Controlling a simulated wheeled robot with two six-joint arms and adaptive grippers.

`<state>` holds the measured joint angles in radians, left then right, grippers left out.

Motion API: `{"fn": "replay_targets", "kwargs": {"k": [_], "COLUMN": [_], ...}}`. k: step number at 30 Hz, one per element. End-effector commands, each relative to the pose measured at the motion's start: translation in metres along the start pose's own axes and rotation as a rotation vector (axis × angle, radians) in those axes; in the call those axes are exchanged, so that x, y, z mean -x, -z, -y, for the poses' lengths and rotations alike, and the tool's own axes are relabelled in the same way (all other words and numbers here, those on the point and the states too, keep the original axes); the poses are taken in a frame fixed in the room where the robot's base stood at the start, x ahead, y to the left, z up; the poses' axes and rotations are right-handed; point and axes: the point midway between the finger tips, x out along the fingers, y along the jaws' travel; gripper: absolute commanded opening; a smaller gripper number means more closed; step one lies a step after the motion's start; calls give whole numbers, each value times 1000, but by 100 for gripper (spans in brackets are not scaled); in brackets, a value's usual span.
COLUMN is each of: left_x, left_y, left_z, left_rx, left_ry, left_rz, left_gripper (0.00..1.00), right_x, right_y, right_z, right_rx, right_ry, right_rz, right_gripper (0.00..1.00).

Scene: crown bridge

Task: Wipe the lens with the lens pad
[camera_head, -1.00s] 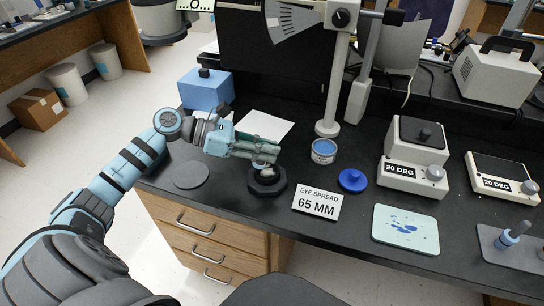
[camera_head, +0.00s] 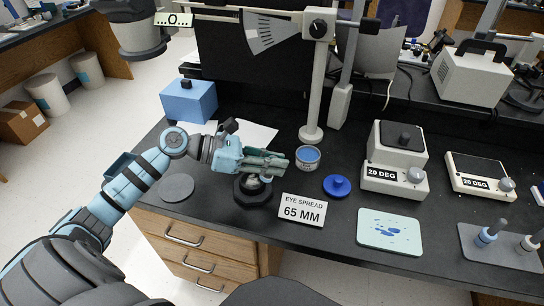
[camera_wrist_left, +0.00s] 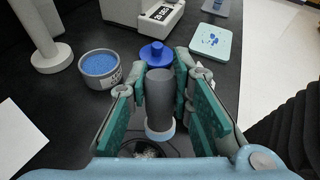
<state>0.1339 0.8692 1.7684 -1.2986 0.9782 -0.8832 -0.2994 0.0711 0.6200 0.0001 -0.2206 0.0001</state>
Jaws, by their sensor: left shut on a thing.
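My left gripper (camera_head: 277,163) reaches in from the left, above a black round stand (camera_head: 250,196) on the counter. In the left wrist view its green-padded fingers are shut on a grey cylindrical handle with a pale blue and white end, which appears to be the lens pad (camera_wrist_left: 160,100). The pad's end is low over the stand, which shows only partly in the wrist view (camera_wrist_left: 150,152). I cannot tell whether the pad touches the lens; the lens surface is mostly hidden by the gripper and the pad. My right gripper is not in view.
An "EYE SPREAD 65 MM" sign (camera_head: 303,210), an open tin of blue stuff (camera_head: 308,158) and a blue knobbed disc (camera_head: 337,186) stand right of the stand. A blue-stained tray (camera_head: 390,231) is farther right. A grey disc (camera_head: 177,188) lies left.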

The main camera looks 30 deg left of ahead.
Motion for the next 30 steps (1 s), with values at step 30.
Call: {"fn": "replay_targets", "kwargs": {"k": [30], "left_x": [18], "left_y": [-55], "left_z": [5], "left_rx": [0], "left_ry": [3], "left_rz": [-2], "left_gripper": [0], "right_x": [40], "right_y": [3], "right_z": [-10], "right_rx": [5], "right_ry": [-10], "right_rz": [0], "right_gripper": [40]}}
